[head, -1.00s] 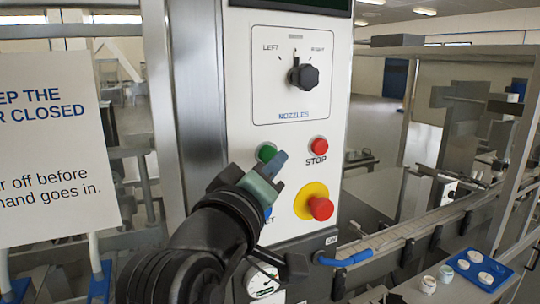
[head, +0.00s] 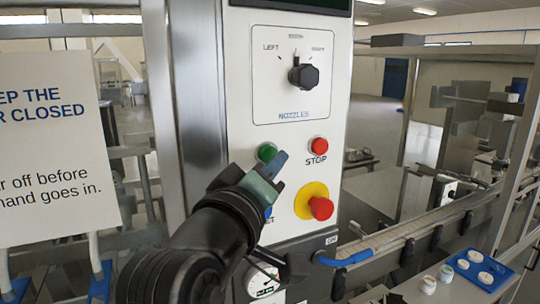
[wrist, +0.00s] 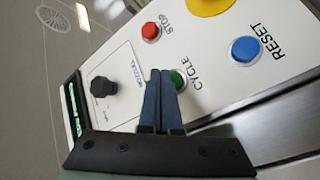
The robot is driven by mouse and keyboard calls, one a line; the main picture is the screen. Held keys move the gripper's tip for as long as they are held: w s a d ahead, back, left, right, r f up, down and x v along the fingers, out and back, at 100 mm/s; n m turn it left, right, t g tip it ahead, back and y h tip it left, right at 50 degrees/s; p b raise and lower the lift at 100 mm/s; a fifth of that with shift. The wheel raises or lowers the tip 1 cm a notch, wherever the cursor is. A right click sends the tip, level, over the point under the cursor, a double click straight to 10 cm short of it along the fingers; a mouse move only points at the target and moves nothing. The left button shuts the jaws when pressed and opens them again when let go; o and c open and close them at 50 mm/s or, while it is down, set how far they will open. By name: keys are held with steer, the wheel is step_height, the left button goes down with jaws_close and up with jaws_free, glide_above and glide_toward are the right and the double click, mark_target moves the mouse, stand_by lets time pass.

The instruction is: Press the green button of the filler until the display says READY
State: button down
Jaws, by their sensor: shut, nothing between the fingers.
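The green button (head: 267,152) is on the white filler panel (head: 240,90), level with the red STOP button. In the wrist view the green button (wrist: 180,80) is labelled CYCLE and is partly covered by my fingers. My gripper (head: 277,163) is shut and empty, its blue fingertips at the button's lower right in the head view. In the wrist view my fingertips (wrist: 160,74) overlap the button's edge; I cannot tell whether they touch it. The display (wrist: 74,110) shows small green text that I cannot read; the head view cuts it off.
The red STOP button (head: 318,146), the red emergency knob (head: 321,208) on its yellow plate and the blue RESET button (wrist: 245,49) are close by. A black nozzle knob (head: 303,76) is above. A conveyor (head: 420,225) and blue tray (head: 462,269) are at right.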

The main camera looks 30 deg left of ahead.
steer(key=shift+w+a, duration=0.1)
stand_by(0.7)
steer(key=shift+w+a, duration=0.2)
steer(key=shift+a, duration=0.05)
steer(key=shift+w+a, duration=0.3)
steer(key=shift+a, duration=0.1)
stand_by(0.8)
steer(key=shift+s+d, duration=0.1)
steer(key=shift+d, duration=0.05)
steer(key=shift+s+d+p, duration=0.35)
steer(key=shift+s+d, duration=0.15)
steer(key=shift+d, duration=0.1)
steer(key=shift+s+d+p, duration=0.15)
steer(key=shift+s+d, duration=0.6)
steer(key=shift+d, duration=0.25)
steer(key=shift+s+d+p, duration=0.15)
steer(key=shift+s+d, duration=0.6)
steer(key=shift+d, duration=0.25)
